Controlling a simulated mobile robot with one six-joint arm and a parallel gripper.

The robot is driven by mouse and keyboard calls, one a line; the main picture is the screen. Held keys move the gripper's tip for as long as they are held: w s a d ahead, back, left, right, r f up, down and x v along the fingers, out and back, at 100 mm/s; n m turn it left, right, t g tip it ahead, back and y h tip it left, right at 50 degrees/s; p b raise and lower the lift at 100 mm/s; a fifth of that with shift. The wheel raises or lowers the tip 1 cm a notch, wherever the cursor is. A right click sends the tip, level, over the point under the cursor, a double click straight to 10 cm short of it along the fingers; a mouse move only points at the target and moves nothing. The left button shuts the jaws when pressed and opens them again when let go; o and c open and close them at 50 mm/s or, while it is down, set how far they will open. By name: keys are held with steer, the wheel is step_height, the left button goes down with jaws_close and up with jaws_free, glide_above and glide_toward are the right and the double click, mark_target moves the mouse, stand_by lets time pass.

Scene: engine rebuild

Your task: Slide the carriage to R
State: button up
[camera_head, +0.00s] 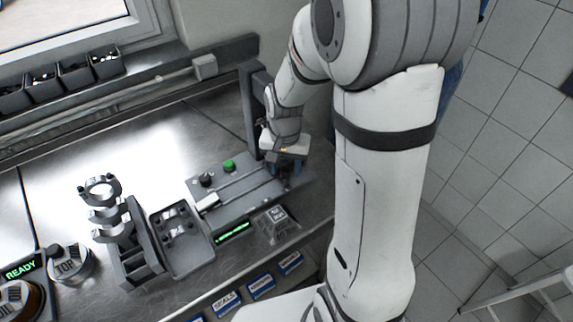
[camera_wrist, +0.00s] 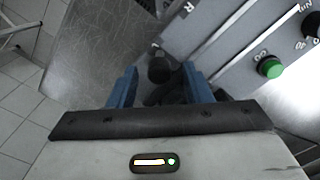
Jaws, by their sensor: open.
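A grey slide unit (camera_head: 237,188) lies on the bench, with long rails along its top. It also fills the upper right of the wrist view (camera_wrist: 232,45), where a printed letter R (camera_wrist: 189,7) shows near the top edge. A dark round knob (camera_wrist: 159,68), which looks like the carriage's handle, stands at the unit's edge; the carriage body is mostly hidden. My gripper (camera_wrist: 160,86) is open, its blue fingers on either side of the dark parts behind the knob. Contact cannot be told. In the head view my gripper (camera_head: 287,176) is at the unit's right end.
The unit carries a green button (camera_head: 229,165) and a black knob (camera_head: 206,179). A grey tray (camera_head: 181,262), a stand with metal rings (camera_head: 128,240) and a lit display (camera_head: 232,233) are close by. A dark upright post (camera_head: 252,110) stands behind my wrist.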

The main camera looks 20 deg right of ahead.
steer(key=shift+c, duration=0.6)
jaws_close()
steer(key=shift+a, duration=0.1)
